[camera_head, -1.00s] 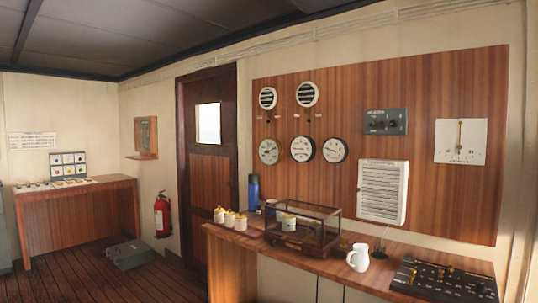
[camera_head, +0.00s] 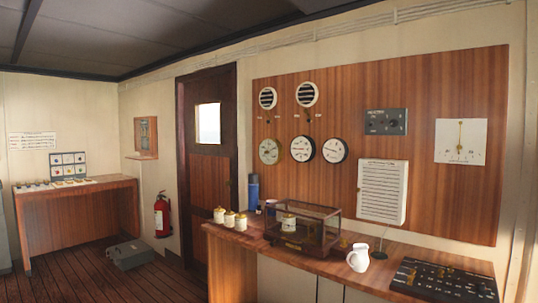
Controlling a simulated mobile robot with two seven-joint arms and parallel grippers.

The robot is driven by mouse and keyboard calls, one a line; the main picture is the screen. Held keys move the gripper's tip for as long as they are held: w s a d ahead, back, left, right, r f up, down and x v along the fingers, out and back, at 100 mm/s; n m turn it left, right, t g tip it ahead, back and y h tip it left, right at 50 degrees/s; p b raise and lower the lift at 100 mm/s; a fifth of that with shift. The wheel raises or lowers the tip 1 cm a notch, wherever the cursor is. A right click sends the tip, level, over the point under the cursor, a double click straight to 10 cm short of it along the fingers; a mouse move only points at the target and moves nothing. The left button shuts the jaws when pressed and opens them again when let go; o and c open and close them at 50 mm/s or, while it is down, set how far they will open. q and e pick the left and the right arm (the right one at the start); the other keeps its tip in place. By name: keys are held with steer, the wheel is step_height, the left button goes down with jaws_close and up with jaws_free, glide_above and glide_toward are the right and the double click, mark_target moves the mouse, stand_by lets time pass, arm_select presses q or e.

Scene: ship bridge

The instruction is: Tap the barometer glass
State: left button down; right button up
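Three round white-faced dials hang in a row on the wooden wall panel: a left dial (camera_head: 269,151), a middle dial (camera_head: 303,148) and a right dial (camera_head: 335,150). A glass-sided case (camera_head: 304,224) with a dark frame stands on the counter below them. A square white gauge (camera_head: 461,141) with one upright needle is at the panel's right. I cannot read any label that tells which of these is the barometer. Neither of my grippers is in view.
The counter (camera_head: 230,236) runs under the panel. It holds several white jars (camera_head: 241,222), a blue cylinder (camera_head: 254,192), a white jug (camera_head: 358,257) and a black control board (camera_head: 446,279). A fire extinguisher (camera_head: 162,215) and grey floor box (camera_head: 130,254) stand left of the door.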

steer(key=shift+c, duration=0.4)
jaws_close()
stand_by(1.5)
